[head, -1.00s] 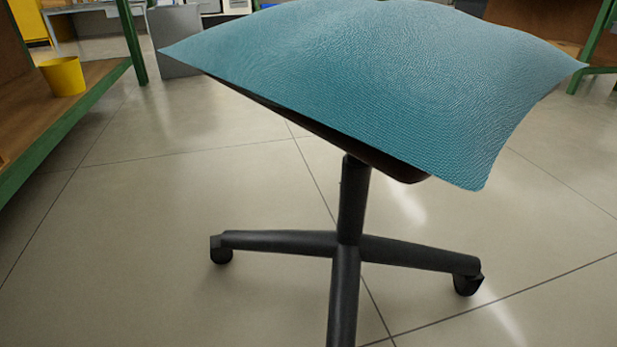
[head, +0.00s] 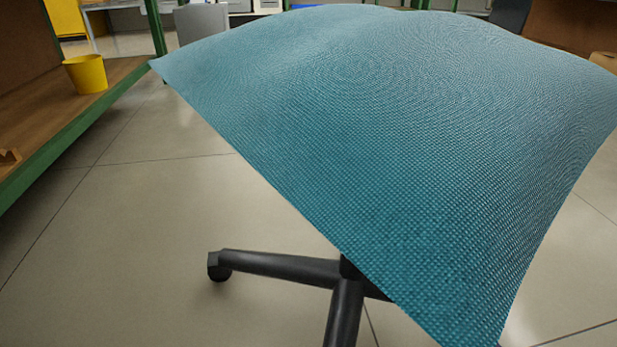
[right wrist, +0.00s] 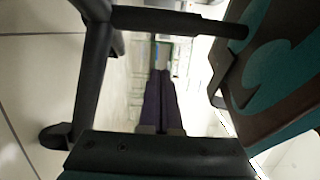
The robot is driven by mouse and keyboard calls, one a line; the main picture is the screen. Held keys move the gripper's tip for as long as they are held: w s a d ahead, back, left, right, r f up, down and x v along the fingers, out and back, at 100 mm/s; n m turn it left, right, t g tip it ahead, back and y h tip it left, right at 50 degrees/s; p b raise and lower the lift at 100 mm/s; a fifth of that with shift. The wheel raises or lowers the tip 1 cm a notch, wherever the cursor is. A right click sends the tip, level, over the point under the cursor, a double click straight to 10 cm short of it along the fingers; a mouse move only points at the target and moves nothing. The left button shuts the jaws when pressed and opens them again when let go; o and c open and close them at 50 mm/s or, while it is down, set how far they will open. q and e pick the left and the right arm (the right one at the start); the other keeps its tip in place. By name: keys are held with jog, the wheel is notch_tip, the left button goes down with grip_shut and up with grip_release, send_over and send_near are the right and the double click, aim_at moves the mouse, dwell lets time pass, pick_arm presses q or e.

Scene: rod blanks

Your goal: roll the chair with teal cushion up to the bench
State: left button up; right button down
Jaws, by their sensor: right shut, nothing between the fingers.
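The chair's teal cushion (head: 400,130) fills much of the head view, close to me. Its black base (head: 280,265) shows below, with one caster at the left; the right part is hidden by the cushion. In the right wrist view my right gripper (right wrist: 161,78) is shut and empty. The chair's black post (right wrist: 180,22) and base leg (right wrist: 92,80) show beyond it, and the seat's teal and dark underside (right wrist: 285,75) is at the right. I cannot tell whether the gripper touches the chair. A green-framed wooden bench (head: 85,115) stands at the left. My left gripper is out of view.
A yellow bucket (head: 86,74) sits on the bench's wooden shelf. A grey panel (head: 203,22) stands behind, and a brown box-like thing (head: 575,35) is at the back right. The tiled floor (head: 150,240) between the bench and the chair is clear.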

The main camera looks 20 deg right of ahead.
jog(key=w+a+b, duration=0.1)
jog(key=w+b, duration=0.2)
jog(key=w, duration=0.9)
jog(key=shift+a, duration=0.35)
jog(key=shift+d, duration=0.1)
